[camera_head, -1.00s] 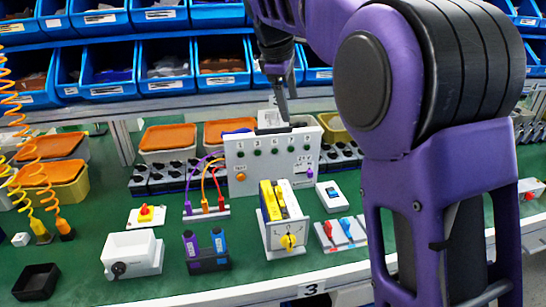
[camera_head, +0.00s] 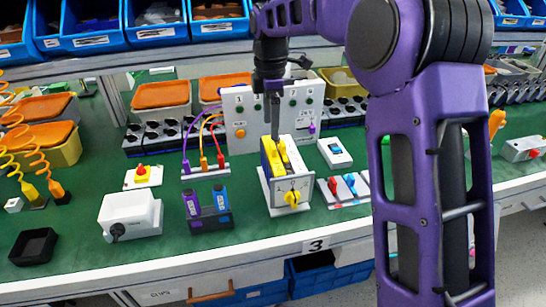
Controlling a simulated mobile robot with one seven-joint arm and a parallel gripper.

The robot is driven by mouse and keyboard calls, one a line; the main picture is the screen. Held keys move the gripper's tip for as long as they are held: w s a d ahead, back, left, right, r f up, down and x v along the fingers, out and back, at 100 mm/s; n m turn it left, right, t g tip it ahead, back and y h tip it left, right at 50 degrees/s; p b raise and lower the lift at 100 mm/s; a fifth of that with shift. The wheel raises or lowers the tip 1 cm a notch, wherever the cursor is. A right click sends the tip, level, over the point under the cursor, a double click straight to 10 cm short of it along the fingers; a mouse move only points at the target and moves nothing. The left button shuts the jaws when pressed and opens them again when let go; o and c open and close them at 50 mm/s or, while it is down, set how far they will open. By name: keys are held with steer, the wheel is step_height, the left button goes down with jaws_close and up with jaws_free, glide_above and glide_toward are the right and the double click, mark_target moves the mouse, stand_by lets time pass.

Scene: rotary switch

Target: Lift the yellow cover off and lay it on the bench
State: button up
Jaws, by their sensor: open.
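A white and grey switch box (camera_head: 293,190) stands on the green bench (camera_head: 262,225), with a round yellow knob (camera_head: 292,198) on its dial front. Yellow parts that look like the yellow cover (camera_head: 269,158) sit on its top, seen small. My gripper (camera_head: 275,135) points down just above the top of the box, close to the yellow parts. Its fingers overlap from this side, so the gap between them is hard to see. It is open, with nothing visibly held. I cannot tell whether the fingertips touch the cover.
A holder with purple and blue cylinders (camera_head: 208,205) stands left of the box. A base with red and blue levers (camera_head: 343,188) is at its right. A white panel (camera_head: 245,125) stands close behind. Bare bench lies in front of the box.

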steer(key=shift+s+d+f+b, duration=0.15)
steer(key=shift+f+b, duration=0.25)
steer(key=shift+f, duration=1.15)
steer(key=shift+s+d+f+b, duration=0.15)
steer(key=shift+f+b, duration=0.2)
steer(key=shift+f, duration=1.2)
steer(key=shift+w, duration=0.1)
steer(key=shift+c, duration=0.2)
jaws_close()
step_height(320, 180, up, 10)
steer(key=p, duration=0.3)
step_height(320, 180, up, 5)
steer(key=p, duration=0.5)
glide_above(273, 145)
